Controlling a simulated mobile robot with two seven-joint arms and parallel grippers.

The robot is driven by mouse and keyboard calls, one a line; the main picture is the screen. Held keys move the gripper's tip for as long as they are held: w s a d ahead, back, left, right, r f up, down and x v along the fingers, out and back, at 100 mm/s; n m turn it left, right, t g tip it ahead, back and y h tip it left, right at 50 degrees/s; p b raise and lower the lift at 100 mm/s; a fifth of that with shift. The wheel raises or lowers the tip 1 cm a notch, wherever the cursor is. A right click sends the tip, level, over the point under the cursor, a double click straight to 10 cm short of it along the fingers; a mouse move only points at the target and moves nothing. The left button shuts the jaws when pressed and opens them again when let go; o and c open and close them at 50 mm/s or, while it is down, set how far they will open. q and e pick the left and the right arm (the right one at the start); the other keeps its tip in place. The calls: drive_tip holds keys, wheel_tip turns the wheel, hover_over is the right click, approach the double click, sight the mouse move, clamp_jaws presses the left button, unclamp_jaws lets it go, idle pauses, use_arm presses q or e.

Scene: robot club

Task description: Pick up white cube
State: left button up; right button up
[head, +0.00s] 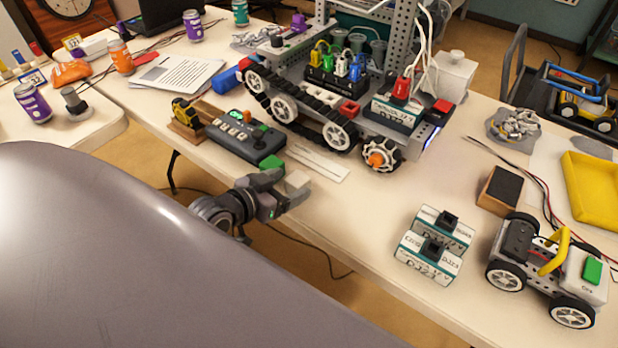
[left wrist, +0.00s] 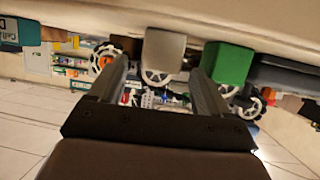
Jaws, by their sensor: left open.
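The white cube (head: 297,182) sits near the front edge of the white table in the head view. My left gripper (head: 284,191) is open right beside it, coming from the left. In the left wrist view the white cube (left wrist: 165,51) shows between the fingertips of the left gripper (left wrist: 158,72), at or just beyond them. No grip on it shows. I cannot tell whether a finger touches it. A green cube (left wrist: 228,63) is close outside one finger; the green cube also shows in the head view (head: 271,163). My right gripper is not in view.
A dark control box (head: 238,138) stands behind the left gripper. A large tracked robot (head: 330,105) stands behind the white cube, with a flat white strip (head: 310,162) between. Two labelled boxes (head: 433,248) and a small wheeled car (head: 545,268) are to the right.

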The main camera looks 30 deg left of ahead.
sight(304, 178)
use_arm(q)
drive_tip(key=shift+b+x, duration=0.3)
drive_tip(key=shift+x, duration=2.85)
drive_tip(key=c, duration=1)
